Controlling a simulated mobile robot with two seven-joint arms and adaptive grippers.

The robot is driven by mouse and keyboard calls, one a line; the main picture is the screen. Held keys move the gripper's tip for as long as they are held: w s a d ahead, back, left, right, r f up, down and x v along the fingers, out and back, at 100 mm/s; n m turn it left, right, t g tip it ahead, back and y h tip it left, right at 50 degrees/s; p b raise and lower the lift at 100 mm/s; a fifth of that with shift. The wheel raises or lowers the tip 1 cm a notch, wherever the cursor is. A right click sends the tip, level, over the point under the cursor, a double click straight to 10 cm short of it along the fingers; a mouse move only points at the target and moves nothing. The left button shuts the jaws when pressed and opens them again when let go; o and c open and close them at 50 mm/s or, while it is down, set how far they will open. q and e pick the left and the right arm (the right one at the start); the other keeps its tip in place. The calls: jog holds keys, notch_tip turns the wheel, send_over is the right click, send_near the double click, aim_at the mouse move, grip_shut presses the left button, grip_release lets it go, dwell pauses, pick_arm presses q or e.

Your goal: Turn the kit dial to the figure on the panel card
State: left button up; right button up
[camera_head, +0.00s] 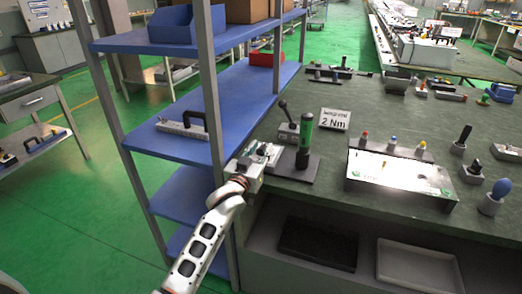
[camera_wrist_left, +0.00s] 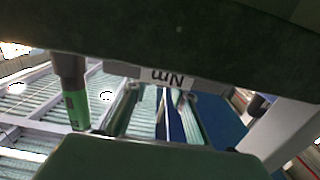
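The card (camera_head: 335,120) on the bench reads "2 Nm", with a smaller, illegible line above. It appears upside down in the left wrist view (camera_wrist_left: 170,78). A green-handled tool (camera_head: 306,136) stands upright on a dark base plate (camera_head: 297,178) in front of the card; its green part shows in the wrist view (camera_wrist_left: 76,108). I cannot make out a dial or its setting. My left gripper (camera_head: 266,153) is at the bench's left edge, just left of the green tool, seemingly apart from it. Its finger opening is unclear. My right gripper is not in view.
A blue shelf rack (camera_head: 190,118) stands close on the left, its post beside my left arm. A small block with a black lever (camera_head: 287,128) is behind the gripper. A silver box (camera_head: 400,178) and several small tools occupy the bench's right.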

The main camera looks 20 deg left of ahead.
pick_arm(q)
jog(key=shift+w, duration=0.15)
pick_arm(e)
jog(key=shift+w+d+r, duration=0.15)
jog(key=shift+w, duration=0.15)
